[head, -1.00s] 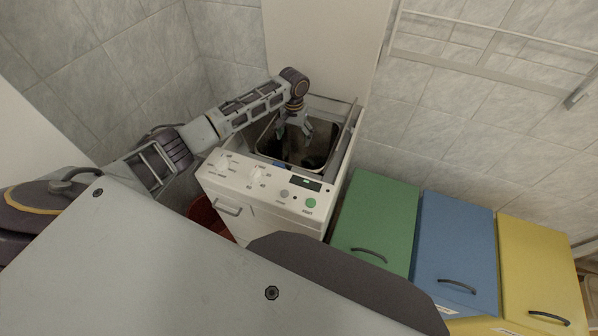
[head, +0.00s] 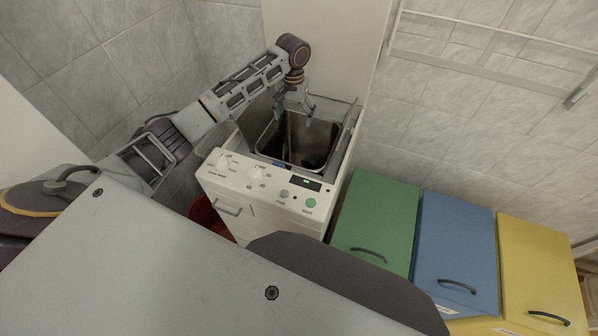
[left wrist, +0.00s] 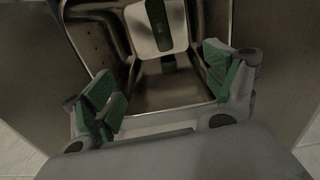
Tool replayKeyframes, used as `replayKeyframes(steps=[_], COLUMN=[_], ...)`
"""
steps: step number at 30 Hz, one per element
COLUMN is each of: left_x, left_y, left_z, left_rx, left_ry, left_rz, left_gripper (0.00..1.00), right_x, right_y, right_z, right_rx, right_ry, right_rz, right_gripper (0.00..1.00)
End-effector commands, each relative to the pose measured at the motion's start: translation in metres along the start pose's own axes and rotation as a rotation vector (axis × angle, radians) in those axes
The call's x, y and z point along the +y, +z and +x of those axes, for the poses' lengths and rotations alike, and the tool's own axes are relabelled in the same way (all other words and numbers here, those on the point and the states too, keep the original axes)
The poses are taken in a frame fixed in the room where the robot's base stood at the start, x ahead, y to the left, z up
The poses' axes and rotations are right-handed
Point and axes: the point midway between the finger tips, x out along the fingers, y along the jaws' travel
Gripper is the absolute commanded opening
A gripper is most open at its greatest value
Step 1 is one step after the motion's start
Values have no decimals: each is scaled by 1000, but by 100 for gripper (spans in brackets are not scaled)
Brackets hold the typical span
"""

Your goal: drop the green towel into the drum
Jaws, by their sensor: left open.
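The washing machine's open top shows the metal drum (head: 300,145), dark inside. In the left wrist view the drum (left wrist: 110,48) lies below the fingers, with a pale panel (left wrist: 150,35) carrying a dark green strip inside it. My left gripper (head: 294,116) is above the back part of the opening, pointing down, with its fingers apart. In the left wrist view the open left gripper (left wrist: 160,82) has green finger pads and nothing between them. I cannot make out the green towel for certain in either view. My right gripper is not in view.
The washing machine's control panel (head: 262,182) faces me, and its raised lid (head: 346,135) stands at the right of the opening. Green (head: 376,222), blue (head: 456,250) and yellow (head: 540,265) bins stand to the right. A red container (head: 207,220) is at the machine's left.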

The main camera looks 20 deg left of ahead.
Motion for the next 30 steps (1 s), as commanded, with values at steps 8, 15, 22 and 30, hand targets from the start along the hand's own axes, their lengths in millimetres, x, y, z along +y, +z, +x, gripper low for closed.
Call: replayKeyframes(steps=[8, 15, 22, 30], left_x=[0, 0, 0, 0], left_y=[0, 0, 0, 0], left_z=[-21, -22, -22, -22], left_rx=[0, -1, 0, 0], left_ry=[0, 0, 0, 0], left_rz=[0, 0, 0, 0], left_gripper=[86, 86, 86, 86], right_x=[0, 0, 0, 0], right_y=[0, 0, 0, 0], right_z=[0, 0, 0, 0], right_rx=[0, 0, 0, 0], right_ry=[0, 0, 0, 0], right_rz=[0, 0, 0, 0], right_gripper=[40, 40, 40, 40])
